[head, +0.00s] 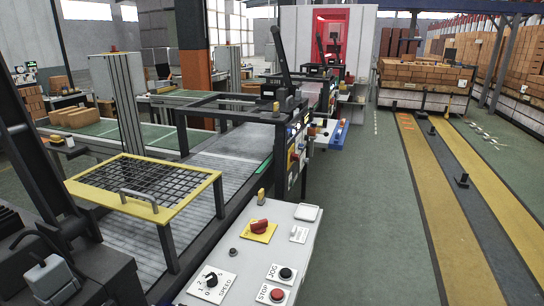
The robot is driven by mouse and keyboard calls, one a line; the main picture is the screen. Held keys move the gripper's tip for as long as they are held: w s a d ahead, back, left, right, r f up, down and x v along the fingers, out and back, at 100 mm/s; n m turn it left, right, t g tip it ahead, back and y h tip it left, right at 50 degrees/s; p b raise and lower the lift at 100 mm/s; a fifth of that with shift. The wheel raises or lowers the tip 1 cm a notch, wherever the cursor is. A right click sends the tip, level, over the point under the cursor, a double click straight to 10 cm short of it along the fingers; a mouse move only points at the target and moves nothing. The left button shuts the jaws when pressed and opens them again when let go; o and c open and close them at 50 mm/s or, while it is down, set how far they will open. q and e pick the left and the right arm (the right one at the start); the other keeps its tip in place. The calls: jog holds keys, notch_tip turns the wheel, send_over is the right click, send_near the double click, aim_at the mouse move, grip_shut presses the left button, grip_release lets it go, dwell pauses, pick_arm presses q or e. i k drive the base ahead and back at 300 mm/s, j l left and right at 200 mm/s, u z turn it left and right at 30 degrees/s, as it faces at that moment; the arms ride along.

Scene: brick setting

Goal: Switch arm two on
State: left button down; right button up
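Neither of my grippers shows in the head view. A white control panel (262,238) is near me at bottom centre. It bears a red rotary switch on a yellow plate (259,229), a black SPEED dial (211,279), a black JOG button (286,273) and a red STOP button (277,295). Farther along the line, a black machine arm (281,62) stands above a dark side panel (297,150) with small red and yellow controls. Another arm (319,45) is behind it. No number on either arm is readable, and the switch positions cannot be told.
A conveyor (150,249) with a yellow-framed mesh guard (144,187) runs along the left. A dark machine (65,270) fills the lower left. Green floor (368,225) is clear right of the panel. A small black post (463,180) stands on the striped lane.

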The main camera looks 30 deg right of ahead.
aim_at(294, 158)
jog(key=z, duration=1.05)
jog(key=i+l, duration=0.1)
jog(key=l, duration=0.5)
jog(key=i+l, duration=0.1)
jog(key=l, duration=0.5)
jog(key=i+l, duration=0.3)
jog(key=i+l+u, duration=0.15)
jog(key=i+l, duration=0.15)
jog(key=l, duration=0.25)
jog(key=i+l, duration=0.2)
jog(key=i, duration=0.3)
jog(key=i+l, duration=0.2)
jog(key=i, duration=0.3)
jog(key=i+l+u, duration=0.1)
jog(key=i, duration=0.4)
jog(key=l, duration=0.1)
